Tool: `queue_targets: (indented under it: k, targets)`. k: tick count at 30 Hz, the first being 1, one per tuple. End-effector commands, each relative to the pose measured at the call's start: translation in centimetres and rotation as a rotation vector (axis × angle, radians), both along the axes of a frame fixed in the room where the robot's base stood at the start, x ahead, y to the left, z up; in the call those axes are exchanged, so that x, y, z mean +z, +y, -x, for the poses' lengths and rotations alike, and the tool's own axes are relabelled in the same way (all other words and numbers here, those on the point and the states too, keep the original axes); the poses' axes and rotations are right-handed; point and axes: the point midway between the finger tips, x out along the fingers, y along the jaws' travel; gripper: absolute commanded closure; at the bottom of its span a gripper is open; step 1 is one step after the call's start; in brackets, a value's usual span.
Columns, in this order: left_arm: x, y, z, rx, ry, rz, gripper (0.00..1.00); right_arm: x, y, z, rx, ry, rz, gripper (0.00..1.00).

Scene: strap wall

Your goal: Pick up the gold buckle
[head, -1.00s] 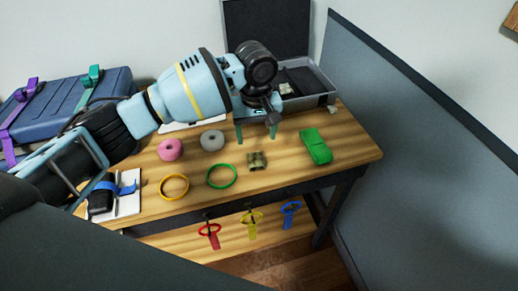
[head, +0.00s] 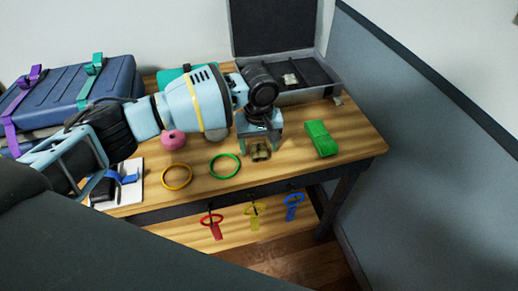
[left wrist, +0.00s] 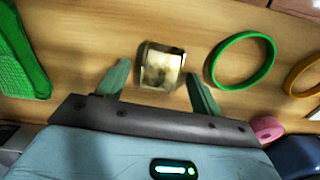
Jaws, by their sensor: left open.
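The gold buckle (head: 260,151) lies on the wooden table, just below my left gripper in the head view. In the left wrist view the buckle (left wrist: 162,66) is a squarish, shiny gold piece. It sits between and slightly beyond the two green fingertips of my left gripper (left wrist: 160,77). The left gripper (head: 260,147) is open and empty, with a finger on each side of the buckle. I cannot tell how high the fingertips are above the table. My right gripper is not in view.
A green ring (head: 224,166) and a yellow ring (head: 177,177) lie left of the buckle. A green strap bundle (head: 320,139) lies to its right. A pink roll (head: 173,140) is behind the rings. An open grey case (head: 305,95) stands at the back. A grey partition (head: 420,130) borders the right.

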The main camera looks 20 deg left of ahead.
Motion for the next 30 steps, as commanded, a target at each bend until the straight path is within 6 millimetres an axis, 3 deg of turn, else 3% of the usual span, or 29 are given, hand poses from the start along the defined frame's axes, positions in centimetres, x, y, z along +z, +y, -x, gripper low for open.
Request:
queue_targets:
  k: [7,19,30]
  targets:
    - [-0.08,-0.01,-0.02,0.0,-0.001,0.0,0.34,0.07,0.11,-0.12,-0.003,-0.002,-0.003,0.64]
    - [-0.03,-0.02,-0.02,-0.001,-0.001,0.0,0.84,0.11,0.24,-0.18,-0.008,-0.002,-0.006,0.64]
    - [0.58,-0.04,-0.05,-0.001,-0.003,0.001,0.84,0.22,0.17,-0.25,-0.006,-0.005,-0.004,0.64]
